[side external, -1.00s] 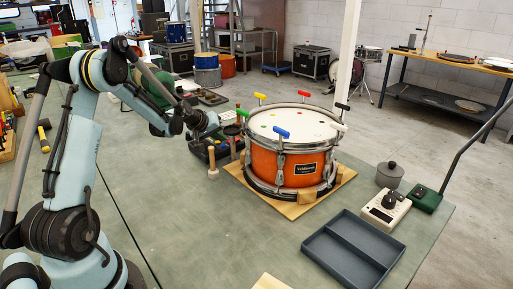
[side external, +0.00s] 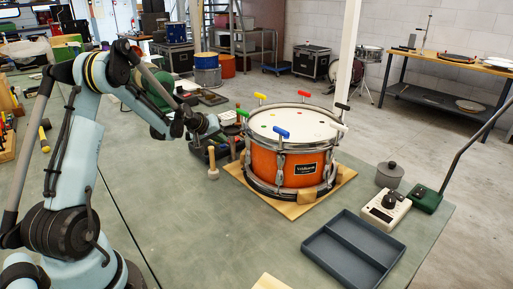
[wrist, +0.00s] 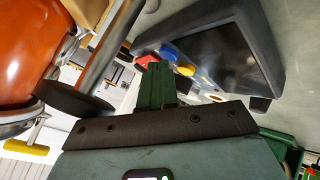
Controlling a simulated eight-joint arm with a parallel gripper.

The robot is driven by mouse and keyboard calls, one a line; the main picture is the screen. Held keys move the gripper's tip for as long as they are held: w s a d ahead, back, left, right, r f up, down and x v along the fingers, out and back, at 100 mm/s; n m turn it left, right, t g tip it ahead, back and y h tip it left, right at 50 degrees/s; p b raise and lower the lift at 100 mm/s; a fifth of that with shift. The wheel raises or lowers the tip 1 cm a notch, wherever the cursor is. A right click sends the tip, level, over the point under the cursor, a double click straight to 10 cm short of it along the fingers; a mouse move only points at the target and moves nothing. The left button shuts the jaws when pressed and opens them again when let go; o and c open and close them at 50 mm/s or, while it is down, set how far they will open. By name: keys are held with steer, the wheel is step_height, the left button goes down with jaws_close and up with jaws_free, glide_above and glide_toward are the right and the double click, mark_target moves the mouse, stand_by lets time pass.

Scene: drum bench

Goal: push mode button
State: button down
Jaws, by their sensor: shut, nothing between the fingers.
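No button marked as mode can be read in either view. A cream box with a dark knob (side external: 385,210) sits at the bench's right; its small controls are too small to tell apart. My gripper (wrist: 155,82) shows green, closed fingers in the wrist view, with nothing held. In the side view my gripper's end is left of the orange drum (side external: 295,165), above a dark tray-like thing (side external: 200,152); its tips are unclear. In the wrist view a dark grey box (wrist: 265,45) with a black face lies beyond the fingers, with red, blue and yellow pieces beside it.
A wooden mallet (side external: 213,165) stands upright between my arm and the drum. The drum sits on a wooden board (side external: 290,208). The front bench is mostly clear.

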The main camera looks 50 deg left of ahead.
mark_target(220, 146)
stand_by(0.4)
steer(key=shift+r, duration=0.45)
steer(key=shift+r, duration=3)
